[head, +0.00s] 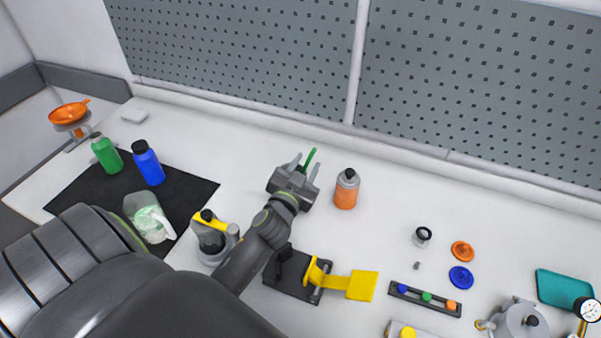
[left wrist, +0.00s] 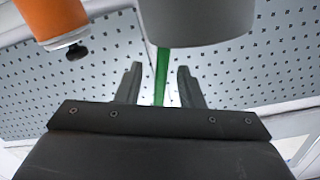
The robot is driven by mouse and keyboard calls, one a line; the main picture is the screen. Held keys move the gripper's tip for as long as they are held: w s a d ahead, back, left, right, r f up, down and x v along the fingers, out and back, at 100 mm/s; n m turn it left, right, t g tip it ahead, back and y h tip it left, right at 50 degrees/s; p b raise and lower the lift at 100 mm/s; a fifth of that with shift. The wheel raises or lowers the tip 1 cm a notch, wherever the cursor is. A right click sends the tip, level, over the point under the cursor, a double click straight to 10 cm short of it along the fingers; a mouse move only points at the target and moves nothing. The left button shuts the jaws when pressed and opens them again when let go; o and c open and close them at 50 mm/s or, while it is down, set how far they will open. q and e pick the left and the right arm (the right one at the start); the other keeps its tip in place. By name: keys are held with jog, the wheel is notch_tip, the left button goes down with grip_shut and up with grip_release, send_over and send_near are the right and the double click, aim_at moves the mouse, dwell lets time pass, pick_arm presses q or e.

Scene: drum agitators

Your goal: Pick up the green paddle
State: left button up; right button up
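The green paddle (head: 311,156) shows as a thin green strip just beyond my left gripper (head: 306,168) in the head view. In the left wrist view the paddle (left wrist: 161,78) stands between the two fingers of my left gripper (left wrist: 158,85), with a visible gap on each side. The fingers are apart. A grey rounded body (left wrist: 196,20) covers the upper end of the strip there. The gripper hides the rest of the paddle in the head view. My right gripper is not in view.
An orange bottle (head: 346,191) stands close right of the gripper. A yellow-handled device (head: 362,285) and a grey-and-yellow device (head: 208,240) stand near my forearm. Green (head: 106,155) and blue (head: 149,165) bottles stand on a black mat (head: 82,180). The pegboard wall (head: 240,60) is behind.

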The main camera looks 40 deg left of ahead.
pick_arm(q)
jog(key=shift+x, duration=1.25)
jog(key=shift+s, duration=0.1)
jog(key=shift+c, duration=0.7)
grip_shut()
